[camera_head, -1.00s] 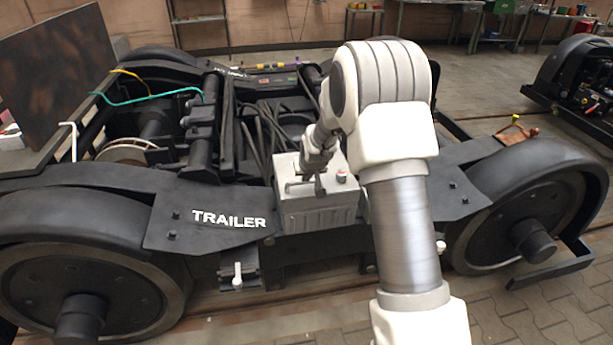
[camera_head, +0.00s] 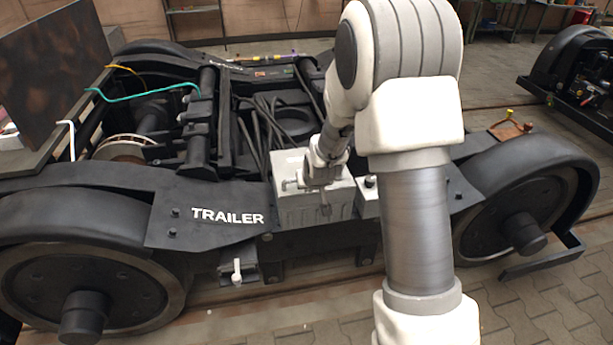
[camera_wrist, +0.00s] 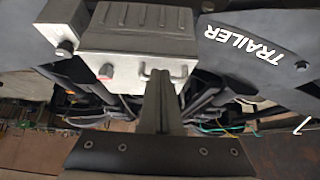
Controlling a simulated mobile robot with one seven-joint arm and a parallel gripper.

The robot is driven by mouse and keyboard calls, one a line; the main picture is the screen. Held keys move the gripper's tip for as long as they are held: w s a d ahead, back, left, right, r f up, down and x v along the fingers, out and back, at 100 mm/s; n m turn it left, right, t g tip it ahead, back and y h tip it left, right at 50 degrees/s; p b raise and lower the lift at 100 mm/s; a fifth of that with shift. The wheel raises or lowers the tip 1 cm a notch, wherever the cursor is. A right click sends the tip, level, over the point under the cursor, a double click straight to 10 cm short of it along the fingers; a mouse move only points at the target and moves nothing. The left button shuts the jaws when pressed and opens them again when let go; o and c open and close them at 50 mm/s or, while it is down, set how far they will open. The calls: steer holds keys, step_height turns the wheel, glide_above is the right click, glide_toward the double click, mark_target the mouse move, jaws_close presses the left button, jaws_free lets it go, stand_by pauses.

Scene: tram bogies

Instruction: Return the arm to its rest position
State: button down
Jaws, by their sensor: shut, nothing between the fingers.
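My arm rises from the bottom of the head view and bends at a large white elbow, with the forearm pointing away and down. My gripper (camera_head: 326,211) is shut and empty. It shows in front of the grey metal box (camera_head: 300,212) on the bogie frame; I cannot tell the exact gap. In the wrist view the shut fingers (camera_wrist: 159,75) point toward the same grey box (camera_wrist: 135,40), which has a red button and a handle. Part of the box is hidden behind my gripper and arm.
The dark bogie frame with the TRAILER plate (camera_head: 205,213) spans the view, with wheels (camera_head: 85,290) at both ends. A smaller grey box (camera_head: 368,198) is partly behind my arm. Paved floor (camera_head: 530,310) is free at lower right.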

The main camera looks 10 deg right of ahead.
steer(key=shift+s, duration=0.45)
steer(key=s+f+v, duration=0.1)
steer(key=v, duration=2.1)
steer(key=s+r+g, duration=0.1)
steer(key=s+r, duration=0.2)
steer(key=s, duration=0.6)
steer(key=s+r, duration=0.3)
steer(key=s, duration=0.6)
step_height(320, 180, up, 18)
steer(key=p, duration=1.8)
steer(key=shift+a+f, duration=0.15)
steer(key=shift+a, duration=0.15)
steer(key=shift+d, duration=0.1)
